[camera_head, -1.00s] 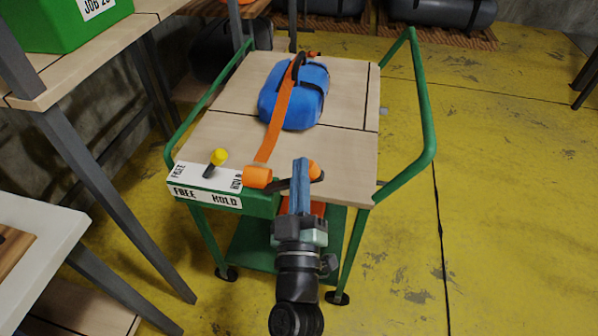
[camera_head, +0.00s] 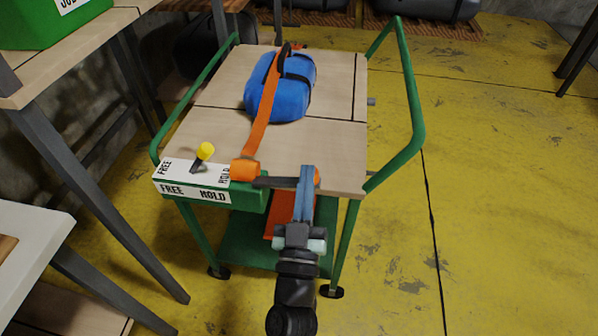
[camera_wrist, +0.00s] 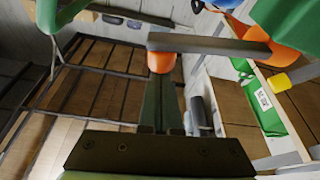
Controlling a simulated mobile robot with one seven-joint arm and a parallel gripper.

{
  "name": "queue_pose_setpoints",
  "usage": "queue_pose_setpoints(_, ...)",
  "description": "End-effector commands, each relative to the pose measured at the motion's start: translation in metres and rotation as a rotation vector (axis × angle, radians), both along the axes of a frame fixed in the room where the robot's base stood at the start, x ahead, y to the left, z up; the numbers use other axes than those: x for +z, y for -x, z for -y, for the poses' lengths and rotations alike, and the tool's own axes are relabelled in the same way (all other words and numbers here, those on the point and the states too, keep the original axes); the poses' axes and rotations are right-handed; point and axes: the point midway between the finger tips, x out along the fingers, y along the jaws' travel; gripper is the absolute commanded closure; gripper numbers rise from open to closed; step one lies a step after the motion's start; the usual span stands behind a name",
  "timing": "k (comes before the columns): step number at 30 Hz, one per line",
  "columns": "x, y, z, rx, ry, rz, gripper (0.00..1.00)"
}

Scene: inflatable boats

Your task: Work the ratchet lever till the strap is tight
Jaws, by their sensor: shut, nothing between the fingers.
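The ratchet lever (camera_head: 272,182) is a dark flat bar reaching right from the orange drum (camera_head: 245,170) at the cart's front edge. It has an orange knob (camera_head: 317,176) at its free end. My gripper (camera_head: 308,170) is shut and empty, with its fingers in front of the knob. In the wrist view the bar (camera_wrist: 205,45) crosses above my fingers and the knob (camera_wrist: 161,63) sits just beyond their tips; I cannot tell whether they touch. The orange strap (camera_head: 264,115) runs fairly straight from the drum over the blue bundle (camera_head: 292,90).
A yellow-tipped switch (camera_head: 205,151) stands on the FREE/HOLD panel (camera_head: 180,170), leaning right. The green cart's side rail (camera_head: 413,110) rises at right. Benches stand at left, one with a green bin (camera_head: 40,25). Yellow floor at right is open.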

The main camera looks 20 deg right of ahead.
Motion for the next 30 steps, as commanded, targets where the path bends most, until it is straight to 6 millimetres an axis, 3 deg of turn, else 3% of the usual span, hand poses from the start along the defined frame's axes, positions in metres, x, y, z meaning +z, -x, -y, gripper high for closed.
queue_pose_setpoints(10, -0.020, 0.004, 0.007, 0.000, -0.137, 0.085, 1.00)
queue_pose_setpoints(30, -0.024, 0.005, 0.007, 0.001, -0.166, 0.096, 1.00)
